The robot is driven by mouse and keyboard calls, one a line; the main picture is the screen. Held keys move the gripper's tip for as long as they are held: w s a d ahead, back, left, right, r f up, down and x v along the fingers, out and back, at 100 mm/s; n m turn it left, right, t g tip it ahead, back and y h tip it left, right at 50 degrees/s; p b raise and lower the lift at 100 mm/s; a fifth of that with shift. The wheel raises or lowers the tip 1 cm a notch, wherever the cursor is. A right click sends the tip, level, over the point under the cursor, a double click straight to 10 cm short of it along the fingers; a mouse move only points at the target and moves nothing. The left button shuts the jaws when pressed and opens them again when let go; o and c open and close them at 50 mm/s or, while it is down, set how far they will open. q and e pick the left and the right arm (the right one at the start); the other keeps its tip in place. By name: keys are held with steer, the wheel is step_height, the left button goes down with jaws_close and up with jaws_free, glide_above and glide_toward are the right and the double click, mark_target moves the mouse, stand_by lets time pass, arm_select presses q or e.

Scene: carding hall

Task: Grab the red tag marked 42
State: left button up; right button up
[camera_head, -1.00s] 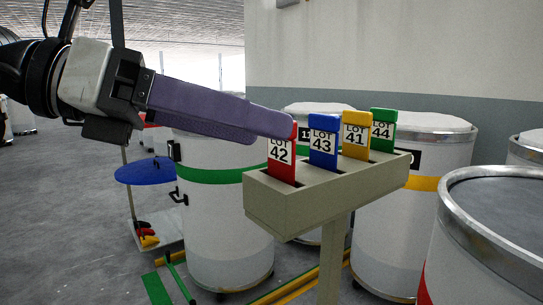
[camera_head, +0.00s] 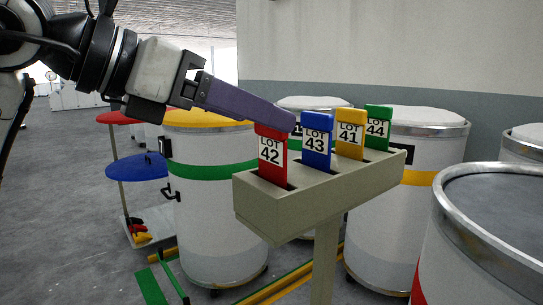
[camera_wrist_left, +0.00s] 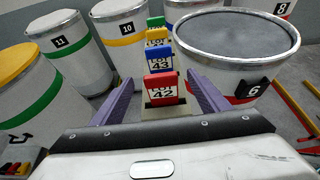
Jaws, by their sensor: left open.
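The red tag marked 42 (camera_head: 271,155) stands upright in the front slot of a beige holder (camera_head: 305,204) on a post. Behind it in a row stand the blue tag 43 (camera_head: 317,140), the yellow tag 41 (camera_head: 349,134) and the green tag 44 (camera_head: 378,128). My left gripper (camera_head: 284,121) reaches in from the left with its purple fingers at the top of the red tag. In the left wrist view the fingers are open, with the red tag (camera_wrist_left: 162,88) between and beyond them, apart from both. My right gripper is out of view.
A large grey-topped drum (camera_head: 495,235) stands close at the right. White drums with green (camera_head: 213,215) and yellow (camera_head: 405,215) bands stand behind the holder. A blue disc on a stand (camera_head: 137,166) is at the left. Open floor lies at the lower left.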

arm_select(q)
steer(key=shift+w+d+f, duration=0.25)
steer(key=shift+w+d, duration=0.15)
steer(key=shift+d, duration=0.15)
steer(key=c, duration=1.4)
